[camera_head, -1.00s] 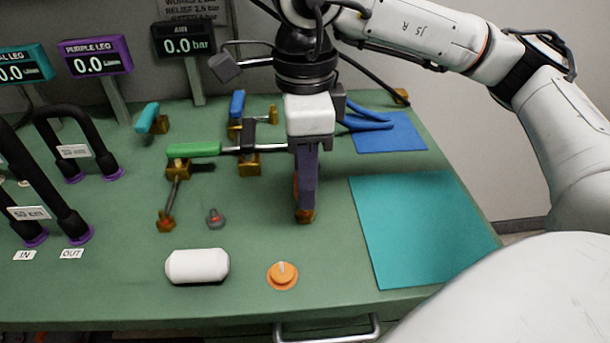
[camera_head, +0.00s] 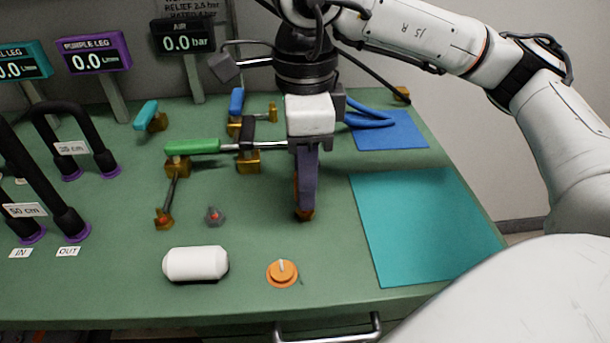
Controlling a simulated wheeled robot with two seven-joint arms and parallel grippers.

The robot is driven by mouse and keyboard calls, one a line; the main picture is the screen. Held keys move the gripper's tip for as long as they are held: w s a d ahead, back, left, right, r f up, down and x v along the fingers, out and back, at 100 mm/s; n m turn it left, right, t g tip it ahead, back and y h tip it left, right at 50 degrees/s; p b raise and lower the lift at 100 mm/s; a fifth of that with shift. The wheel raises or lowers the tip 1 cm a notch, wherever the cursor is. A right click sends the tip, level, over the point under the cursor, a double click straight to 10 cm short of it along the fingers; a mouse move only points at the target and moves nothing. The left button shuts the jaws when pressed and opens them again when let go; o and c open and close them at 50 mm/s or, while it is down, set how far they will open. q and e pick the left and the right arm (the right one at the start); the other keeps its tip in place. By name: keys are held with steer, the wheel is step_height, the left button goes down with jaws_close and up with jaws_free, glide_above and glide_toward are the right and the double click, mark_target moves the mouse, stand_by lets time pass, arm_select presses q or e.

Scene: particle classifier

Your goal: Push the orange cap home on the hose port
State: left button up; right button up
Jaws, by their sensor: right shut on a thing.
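My right gripper (camera_head: 305,212) points straight down over the green bench, right of its middle. Its purple-grey fingers are shut on the orange cap (camera_head: 296,190), which shows only as a thin orange strip at their left edge. A small brass-orange piece (camera_head: 304,215) shows at the fingertips, at bench level, and looks like the hose port. The fingers hide most of the cap and port, so I cannot tell how far the cap sits on it. My left gripper is not in view.
A green-handled valve (camera_head: 192,147) lies left of the gripper. Black hoses (camera_head: 45,185) stand at the left. The teal mat (camera_head: 420,225) at the right is bare. Blue hose (camera_head: 370,118) lies behind.

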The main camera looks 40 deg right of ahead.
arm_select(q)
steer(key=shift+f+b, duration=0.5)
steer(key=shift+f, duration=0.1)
arm_select(e)
steer(key=shift+f, duration=0.6)
